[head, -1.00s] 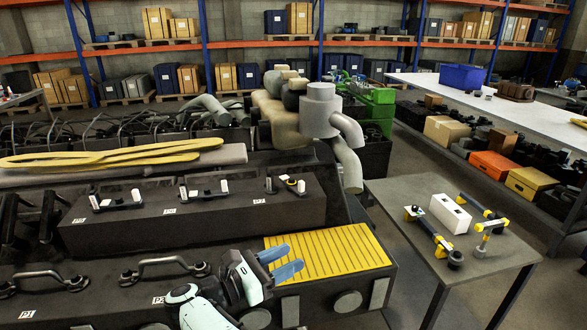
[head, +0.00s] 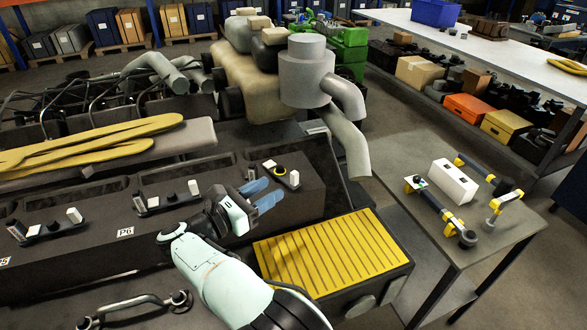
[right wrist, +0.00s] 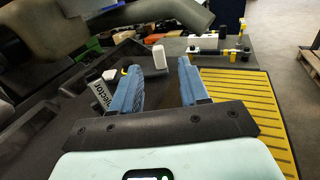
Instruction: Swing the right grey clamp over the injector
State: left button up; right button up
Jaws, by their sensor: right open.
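The injector (head: 280,171), a dark round piece with a yellow ring, stands in the rightmost mount on the dark engine block. A white tab (head: 294,179) stands to its right and another white tab (head: 268,164) to its left; the grey clamp bar itself is hard to make out. My right gripper (head: 268,192) is open and empty, just in front of this mount. In the right wrist view, the right tab (right wrist: 159,56) shows between my blue fingers (right wrist: 160,85). The "Injector" label (right wrist: 100,93) is left of them, and the left finger partly hides the injector. My left gripper is out of view.
Two similar mounts (head: 163,203) sit further left on the block. A yellow ribbed platform (head: 330,250) lies front right. A grey pipe (head: 350,145) hangs down behind the mount. A side table (head: 400,150) with tools stands at right.

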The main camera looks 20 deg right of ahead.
aim_at(292, 175)
jog(key=p+x, duration=0.1)
jog(key=x, duration=0.8)
jog(key=shift+w+d+p, duration=0.15)
jog(key=shift+w+p, duration=0.1)
jog(key=shift+p, duration=0.15)
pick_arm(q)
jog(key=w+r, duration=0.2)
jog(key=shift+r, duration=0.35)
pick_arm(e)
grip_shut()
